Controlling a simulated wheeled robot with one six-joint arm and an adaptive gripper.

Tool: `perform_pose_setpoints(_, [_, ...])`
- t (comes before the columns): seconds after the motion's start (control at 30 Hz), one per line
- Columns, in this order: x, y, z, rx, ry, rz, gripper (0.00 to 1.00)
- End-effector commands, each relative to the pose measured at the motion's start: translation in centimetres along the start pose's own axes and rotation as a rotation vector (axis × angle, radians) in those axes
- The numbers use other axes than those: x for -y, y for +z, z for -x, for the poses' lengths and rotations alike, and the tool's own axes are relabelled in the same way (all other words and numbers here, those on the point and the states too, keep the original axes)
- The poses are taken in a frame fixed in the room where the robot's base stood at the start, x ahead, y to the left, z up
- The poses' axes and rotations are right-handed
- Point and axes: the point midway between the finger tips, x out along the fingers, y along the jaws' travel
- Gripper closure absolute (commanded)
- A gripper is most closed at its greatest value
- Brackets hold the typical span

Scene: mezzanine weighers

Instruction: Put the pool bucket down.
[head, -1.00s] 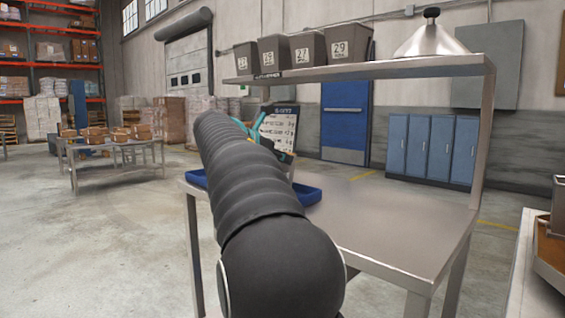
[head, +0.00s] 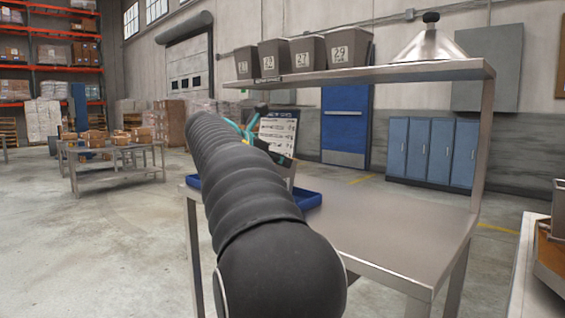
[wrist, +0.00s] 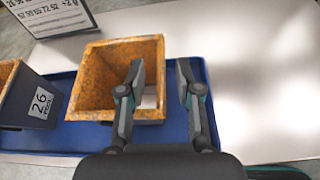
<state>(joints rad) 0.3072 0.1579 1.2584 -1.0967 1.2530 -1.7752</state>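A bucket (wrist: 88,77) with a mottled orange-brown inside and rim stands in the blue tray (wrist: 195,132) in the wrist view. My gripper (wrist: 160,72) is open at its right wall. The left finger is over the bucket's mouth and the right finger is outside it, with gaps between the fingers and the wall. A second bucket (wrist: 35,105), dark with a label reading 26, is at the left edge. The frames do not show which one is the pool bucket. In the head view my arm hides most of the tray (head: 308,199) and the buckets.
The steel table (head: 400,225) is bare right of the tray. A raised shelf (head: 420,70) above it holds several grey numbered bins (head: 345,50) and a metal cone (head: 430,43). A printed board (head: 278,130) stands behind the tray.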

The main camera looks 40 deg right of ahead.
Motion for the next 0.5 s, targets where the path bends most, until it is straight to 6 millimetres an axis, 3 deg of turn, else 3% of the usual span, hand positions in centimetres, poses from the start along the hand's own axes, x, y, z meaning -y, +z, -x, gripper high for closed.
perform_pose_setpoints(0.3, [-0.1, 0.1, 6.6, -0.001, 0.004, -0.001, 0.66])
perform_pose_setpoints(0.5, [0.0, 0.1, 9.2, 0.000, 0.002, 0.000, 0.66])
